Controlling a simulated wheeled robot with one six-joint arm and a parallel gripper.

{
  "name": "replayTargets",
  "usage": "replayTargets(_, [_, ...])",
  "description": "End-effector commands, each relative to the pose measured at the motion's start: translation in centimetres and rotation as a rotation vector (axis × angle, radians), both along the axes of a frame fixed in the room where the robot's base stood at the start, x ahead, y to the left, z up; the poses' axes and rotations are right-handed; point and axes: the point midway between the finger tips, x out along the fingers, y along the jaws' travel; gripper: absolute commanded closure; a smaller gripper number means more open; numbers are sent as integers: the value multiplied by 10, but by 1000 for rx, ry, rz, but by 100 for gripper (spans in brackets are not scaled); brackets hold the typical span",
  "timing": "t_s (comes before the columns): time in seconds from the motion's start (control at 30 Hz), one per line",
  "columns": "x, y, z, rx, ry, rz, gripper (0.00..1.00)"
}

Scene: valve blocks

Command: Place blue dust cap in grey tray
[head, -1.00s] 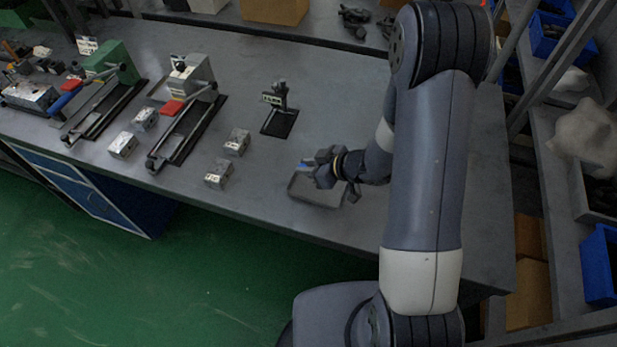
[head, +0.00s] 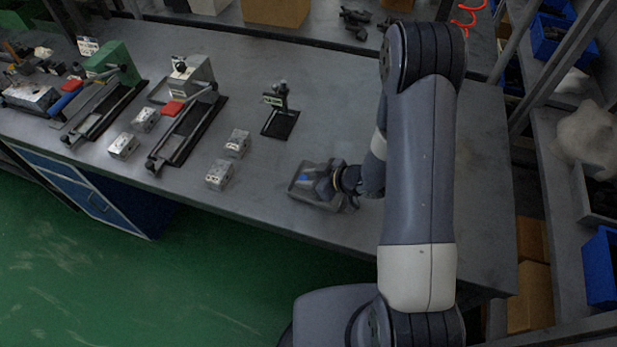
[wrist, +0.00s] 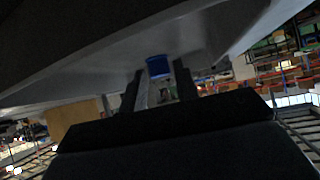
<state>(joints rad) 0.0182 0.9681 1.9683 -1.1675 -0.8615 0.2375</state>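The grey tray (head: 299,186) sits near the front edge of the bench, left of my arm. My gripper (head: 314,181) is low over the tray, reaching in from the right, and hides part of it. The blue dust cap (head: 304,178) is at the fingertips, within the tray's outline. In the wrist view, the cap (wrist: 158,67) fills the gap between the two finger ends of my gripper (wrist: 160,72), which looks shut on it. Whether the cap touches the tray floor cannot be told.
Metal valve blocks (head: 220,174) stand left of the tray. A small black stand (head: 279,112) is behind it. Vise-like fixtures (head: 187,118) are farther left. The bench between tray and stand is clear. Shelves with blue bins (head: 601,262) are at the right.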

Motion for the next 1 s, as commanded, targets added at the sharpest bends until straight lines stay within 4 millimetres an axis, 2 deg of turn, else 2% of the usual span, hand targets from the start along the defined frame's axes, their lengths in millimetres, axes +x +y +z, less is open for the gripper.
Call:
replayTargets(0.13, [0,0,0,0,0,0,58])
replayTargets(0.47, [0,0,5,0,0,0,58])
replayTargets(0.57, [-5,-11,11,0,-2,-5,58])
replayTargets(1.0, [-42,-70,62,0,-2,-5,58])
